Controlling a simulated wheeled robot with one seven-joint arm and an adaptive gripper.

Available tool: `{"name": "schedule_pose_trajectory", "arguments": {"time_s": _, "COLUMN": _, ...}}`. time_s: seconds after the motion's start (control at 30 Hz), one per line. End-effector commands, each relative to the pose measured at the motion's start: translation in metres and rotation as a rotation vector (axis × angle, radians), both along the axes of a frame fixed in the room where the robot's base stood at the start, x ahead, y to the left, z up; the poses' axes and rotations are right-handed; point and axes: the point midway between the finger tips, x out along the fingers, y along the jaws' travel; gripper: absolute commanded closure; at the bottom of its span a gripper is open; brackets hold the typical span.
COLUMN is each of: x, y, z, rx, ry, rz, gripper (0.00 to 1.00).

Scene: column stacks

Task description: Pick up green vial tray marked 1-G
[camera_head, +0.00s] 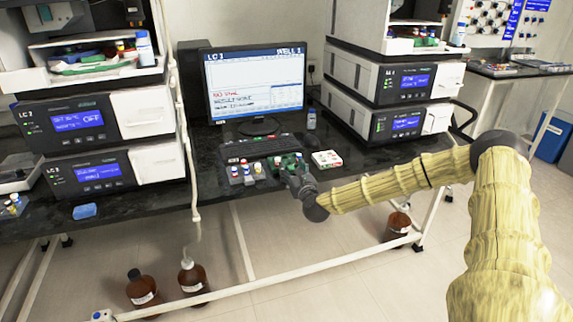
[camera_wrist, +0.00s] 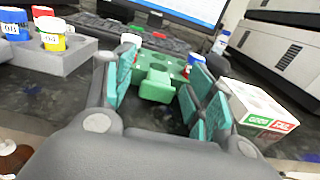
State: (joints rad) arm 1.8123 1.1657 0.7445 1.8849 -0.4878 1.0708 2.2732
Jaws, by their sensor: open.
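The green vial tray (camera_head: 288,158) sits on the dark bench in front of the keyboard. In the wrist view the green tray (camera_wrist: 157,88) lies ahead, with a raised block on its near side between my fingers. My gripper (camera_head: 299,182) is at the bench's front edge, just in front of the tray. In the wrist view my gripper (camera_wrist: 164,92) is open, its teal pads on either side of the block. I cannot tell whether they touch it.
A grey tray with capped vials (camera_head: 244,174) stands close on the left. A white box with green and red labels (camera_head: 326,159) stands close on the right. Behind are the keyboard (camera_head: 258,147) and monitor (camera_head: 253,83). Instrument stacks flank the bench.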

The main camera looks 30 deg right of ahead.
Motion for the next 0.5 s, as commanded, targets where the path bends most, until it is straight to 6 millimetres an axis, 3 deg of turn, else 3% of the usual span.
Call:
{"name": "schedule_pose_trajectory", "arguments": {"time_s": 0.07, "x": 0.0, "y": 0.0002, "z": 0.0001, "rx": 0.0, "ry": 0.0, "rz": 0.0, "gripper": 0.48}}
{"name": "schedule_pose_trajectory", "arguments": {"time_s": 0.33, "x": -0.0001, "y": 0.0002, "z": 0.0002, "rx": 0.0, "ry": 0.0, "rz": 0.0, "gripper": 0.96}}
{"name": "schedule_pose_trajectory", "arguments": {"time_s": 0.5, "x": -0.0001, "y": 0.0002, "z": 0.0005, "rx": 0.0, "ry": -0.001, "rz": 0.0, "gripper": 0.96}}
